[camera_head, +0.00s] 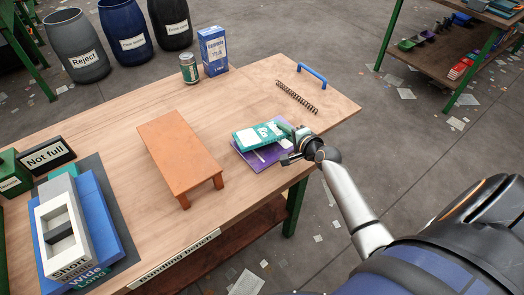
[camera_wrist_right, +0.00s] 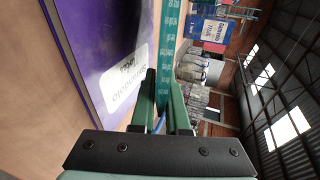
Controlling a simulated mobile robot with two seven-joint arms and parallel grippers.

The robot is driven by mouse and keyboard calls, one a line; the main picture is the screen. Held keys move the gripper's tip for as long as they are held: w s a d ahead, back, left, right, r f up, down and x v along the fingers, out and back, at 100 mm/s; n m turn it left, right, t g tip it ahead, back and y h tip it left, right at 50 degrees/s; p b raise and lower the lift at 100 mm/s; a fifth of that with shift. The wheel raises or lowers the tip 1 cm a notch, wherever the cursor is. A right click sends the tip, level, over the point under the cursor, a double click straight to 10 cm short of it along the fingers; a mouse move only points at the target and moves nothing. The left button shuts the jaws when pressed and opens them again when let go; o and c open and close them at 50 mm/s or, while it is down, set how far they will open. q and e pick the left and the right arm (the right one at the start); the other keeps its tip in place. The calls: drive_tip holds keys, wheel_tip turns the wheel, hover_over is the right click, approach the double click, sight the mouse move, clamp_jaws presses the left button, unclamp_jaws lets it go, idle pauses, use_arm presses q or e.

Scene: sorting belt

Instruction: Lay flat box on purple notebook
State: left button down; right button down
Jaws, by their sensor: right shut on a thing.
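The flat box (camera_head: 257,135) is teal with white lettering and lies over the far part of the purple notebook (camera_head: 268,157). The notebook lies on the bench, its near part and a pale label showing. My right gripper (camera_head: 292,141) is shut on the right end of the box. In the right wrist view the fingers (camera_wrist_right: 163,95) grip the teal edge of the box (camera_wrist_right: 171,35), beside the purple notebook cover (camera_wrist_right: 80,45). I cannot tell whether the box touches the notebook. My left gripper is not in view.
An orange-brown low stand (camera_head: 180,155) is left of the notebook. A spring (camera_head: 297,98), a blue handle (camera_head: 313,73), a can (camera_head: 189,68) and a blue carton (camera_head: 213,50) stand or lie farther back. A grey and blue stack (camera_head: 100,215) is at the left.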

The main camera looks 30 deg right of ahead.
drive_tip(key=shift+f, duration=0.55)
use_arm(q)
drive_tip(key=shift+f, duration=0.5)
use_arm(e)
drive_tip(key=c, duration=1.1)
unclamp_jaws()
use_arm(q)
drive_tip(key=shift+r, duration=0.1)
use_arm(e)
drive_tip(key=shift+r, duration=0.1)
